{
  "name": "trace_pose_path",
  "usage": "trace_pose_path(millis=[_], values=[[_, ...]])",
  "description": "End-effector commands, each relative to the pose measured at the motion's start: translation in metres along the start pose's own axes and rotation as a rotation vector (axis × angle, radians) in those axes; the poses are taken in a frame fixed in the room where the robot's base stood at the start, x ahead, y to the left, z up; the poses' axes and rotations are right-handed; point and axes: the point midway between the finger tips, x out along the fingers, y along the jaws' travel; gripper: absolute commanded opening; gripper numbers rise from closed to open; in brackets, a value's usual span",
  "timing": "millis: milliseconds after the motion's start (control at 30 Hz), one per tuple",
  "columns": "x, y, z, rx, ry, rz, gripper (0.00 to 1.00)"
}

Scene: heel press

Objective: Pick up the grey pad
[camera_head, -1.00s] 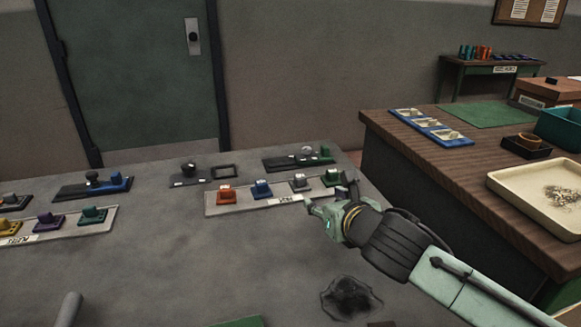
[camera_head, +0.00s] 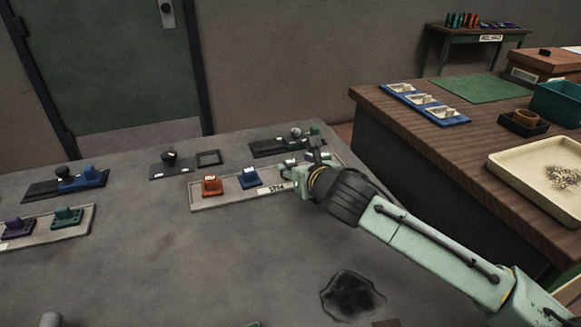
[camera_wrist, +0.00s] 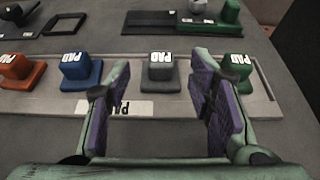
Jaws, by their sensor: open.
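The grey pad (camera_wrist: 161,75) is a block on a wider base with a white "PAD" label on top. In the wrist view it sits in the pale tray (camera_wrist: 185,102), between the blue pad (camera_wrist: 82,72) and the green pad (camera_wrist: 234,75). My gripper (camera_wrist: 158,104) is open, its purple-lined fingers spread left and right on the near side of the grey pad, with nothing between them. In the head view my gripper (camera_head: 308,170) is over the right part of the tray and mostly hides the grey pad.
An orange pad (camera_head: 212,186) shares the tray. A black fixture with a green block (camera_wrist: 228,15) stands just behind. Another tray (camera_head: 72,235) with purple and green pieces is at the left. The wooden table (camera_head: 470,150) stands at the right. The grey tabletop in front is mostly clear.

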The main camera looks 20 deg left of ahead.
Motion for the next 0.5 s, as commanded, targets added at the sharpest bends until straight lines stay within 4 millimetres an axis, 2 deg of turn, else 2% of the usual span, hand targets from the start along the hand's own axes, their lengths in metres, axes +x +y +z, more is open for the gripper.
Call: trace_pose_path(millis=[200,500], values=[[0.03,0.0,-0.003,0.003,0.001,0.003,0.48],[0.036,-0.001,-0.004,0.0,0.001,0.001,0.48]])
